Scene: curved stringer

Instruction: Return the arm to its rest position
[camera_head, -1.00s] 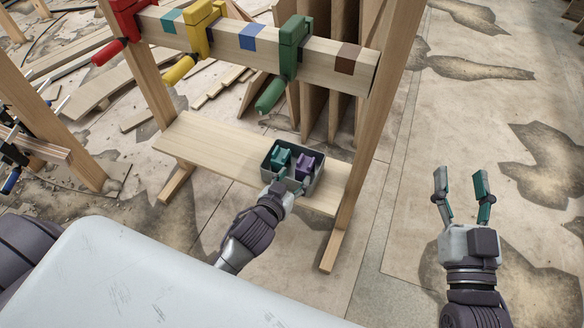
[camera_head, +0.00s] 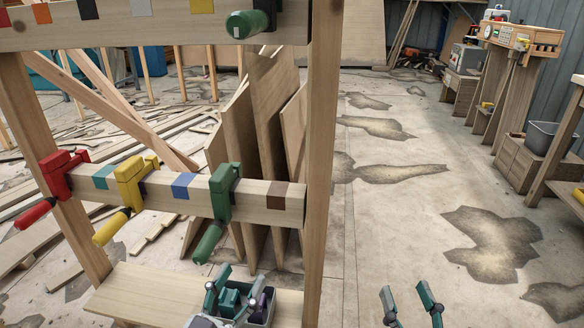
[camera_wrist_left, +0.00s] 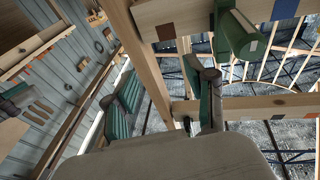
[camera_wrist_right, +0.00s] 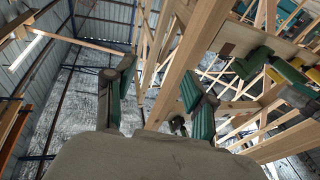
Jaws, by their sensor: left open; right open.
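My left gripper (camera_head: 236,290) is open in the head view, in front of the grey bin (camera_head: 268,314) on the low shelf. Its fingers overlap the bin in the picture, and I cannot tell how far apart they are. In the left wrist view its fingers (camera_wrist_left: 172,98) are spread with nothing between them. My right gripper (camera_head: 411,303) is open and empty over the bare floor to the right of the wooden stand. Its spread fingers also show in the right wrist view (camera_wrist_right: 158,98). The bin holds teal and purple pieces, partly hidden.
The stand's rail (camera_head: 258,199) carries a red clamp (camera_head: 58,178), a yellow clamp (camera_head: 130,182) and a green clamp (camera_head: 221,195). Its right post (camera_head: 321,150) stands between my grippers. Boards (camera_head: 265,130) lean behind it.

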